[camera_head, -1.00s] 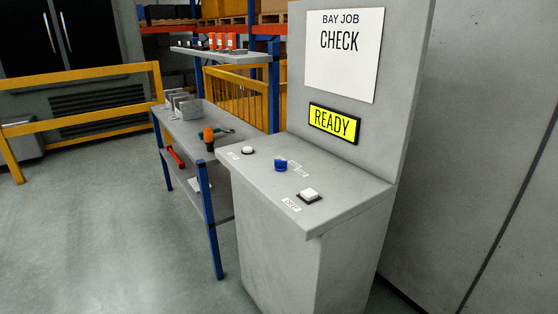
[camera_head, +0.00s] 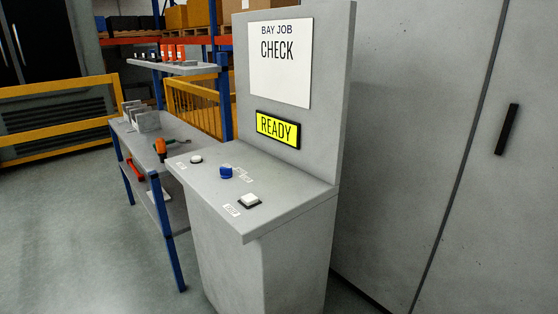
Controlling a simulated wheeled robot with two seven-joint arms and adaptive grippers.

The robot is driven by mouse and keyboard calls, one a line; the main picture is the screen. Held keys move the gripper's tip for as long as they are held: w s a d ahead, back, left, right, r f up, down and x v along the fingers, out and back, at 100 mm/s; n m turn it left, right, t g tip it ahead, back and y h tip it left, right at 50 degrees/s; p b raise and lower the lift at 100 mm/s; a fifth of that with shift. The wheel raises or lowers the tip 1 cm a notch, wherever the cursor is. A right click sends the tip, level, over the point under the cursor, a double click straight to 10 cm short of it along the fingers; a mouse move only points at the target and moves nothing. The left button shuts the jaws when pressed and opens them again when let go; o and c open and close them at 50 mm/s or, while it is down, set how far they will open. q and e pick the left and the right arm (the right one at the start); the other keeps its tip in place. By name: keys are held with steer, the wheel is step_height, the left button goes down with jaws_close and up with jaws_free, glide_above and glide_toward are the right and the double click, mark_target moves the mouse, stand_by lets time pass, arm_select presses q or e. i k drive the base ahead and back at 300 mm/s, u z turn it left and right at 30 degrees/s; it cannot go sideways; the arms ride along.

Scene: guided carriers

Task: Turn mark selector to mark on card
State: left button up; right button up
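The mark selector is a blue knob (camera_head: 226,172) on the sloped top of the grey console (camera_head: 275,197), between two white push buttons. One white button (camera_head: 196,159) is behind it to the left, the other (camera_head: 250,200) in front to the right. Small labels (camera_head: 242,175) lie beside the knob, too small to read. Which mark the knob points to cannot be told. The white card (camera_head: 279,64) on the upright panel reads "BAY JOB CHECK". A yellow display (camera_head: 278,129) below it reads "READY". Neither gripper is in view.
A workbench (camera_head: 185,150) with blue legs stands left of the console, with an orange-handled tool (camera_head: 160,148) and grey blocks on it. Yellow railings (camera_head: 60,90) run behind. A large grey cabinet (camera_head: 430,150) fills the right. Open floor (camera_head: 70,230) lies at the front left.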

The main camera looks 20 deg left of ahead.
mark_target(226, 173)
steer(key=z, duration=0.15)
steer(key=i, duration=0.75)
steer(key=u, duration=0.45)
steer(key=i, duration=0.75)
steer(key=u, duration=0.55)
